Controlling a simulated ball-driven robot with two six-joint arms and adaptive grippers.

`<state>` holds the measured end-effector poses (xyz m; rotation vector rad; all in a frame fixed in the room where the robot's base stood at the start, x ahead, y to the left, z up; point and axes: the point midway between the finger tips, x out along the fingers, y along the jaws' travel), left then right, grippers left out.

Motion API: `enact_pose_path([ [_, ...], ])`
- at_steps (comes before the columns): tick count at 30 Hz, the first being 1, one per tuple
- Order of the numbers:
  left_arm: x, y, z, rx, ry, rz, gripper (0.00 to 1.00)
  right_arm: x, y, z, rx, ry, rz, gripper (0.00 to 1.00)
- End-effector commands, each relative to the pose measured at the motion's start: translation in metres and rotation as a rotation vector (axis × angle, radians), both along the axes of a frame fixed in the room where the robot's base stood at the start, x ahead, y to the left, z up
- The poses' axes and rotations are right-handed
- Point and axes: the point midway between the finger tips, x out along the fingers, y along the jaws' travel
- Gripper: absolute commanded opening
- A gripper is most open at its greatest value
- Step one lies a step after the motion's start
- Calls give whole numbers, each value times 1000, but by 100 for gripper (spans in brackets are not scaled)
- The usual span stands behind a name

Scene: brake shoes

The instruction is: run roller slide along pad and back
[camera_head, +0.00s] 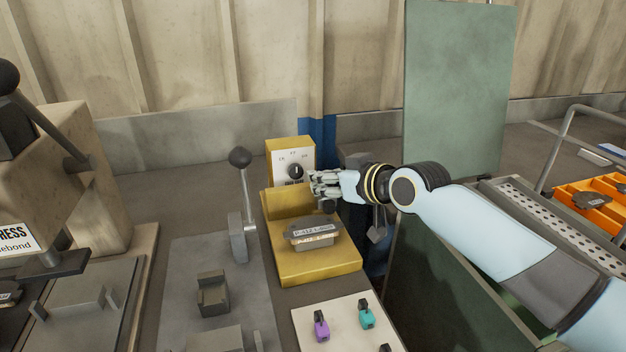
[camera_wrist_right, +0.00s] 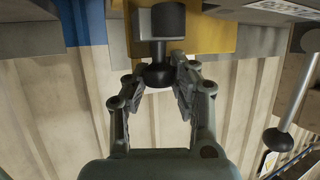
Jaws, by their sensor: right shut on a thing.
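The pad (camera_head: 312,236), a dark block with a white label and a tan lower part, lies on the yellow fixture (camera_head: 318,268). My right gripper (camera_head: 324,184) is at the back of the fixture, behind the pad and beside the dial box. In the right wrist view my right gripper (camera_wrist_right: 160,82) is shut on a black knob (camera_wrist_right: 158,75), with a finger on each side. A dark roller (camera_wrist_right: 168,20) shows just beyond the knob, so this appears to be the roller slide. In the head view my fingers mostly hide the slide. My left gripper is not in view.
A yellow dial box (camera_head: 291,158) stands close behind the fixture. A lever with a black ball (camera_head: 240,157) rises left of it. A white panel (camera_head: 345,325) with coloured switches lies in front. An orange tray (camera_head: 590,205) is at the right.

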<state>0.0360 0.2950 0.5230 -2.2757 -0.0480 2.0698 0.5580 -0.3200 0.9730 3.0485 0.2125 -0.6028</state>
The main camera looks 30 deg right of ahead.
Motion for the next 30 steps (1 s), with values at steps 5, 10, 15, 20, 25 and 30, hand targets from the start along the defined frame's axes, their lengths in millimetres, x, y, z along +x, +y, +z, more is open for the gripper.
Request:
enact_pose_path([
  [5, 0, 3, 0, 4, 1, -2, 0, -1, -1, -1, 4, 2, -1, 0],
  [10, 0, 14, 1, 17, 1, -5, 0, -1, -1, -1, 3, 2, 0, 24],
  [15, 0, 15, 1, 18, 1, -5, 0, -1, -1, -1, 3, 1, 0, 47],
  [20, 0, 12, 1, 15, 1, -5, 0, -1, -1, -1, 3, 1, 0, 49],
  [25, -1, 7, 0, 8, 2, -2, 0, -4, -2, 0, 2, 1, 0, 49],
  [30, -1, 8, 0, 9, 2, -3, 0, -27, -5, 9, -1, 2, 3, 49],
])
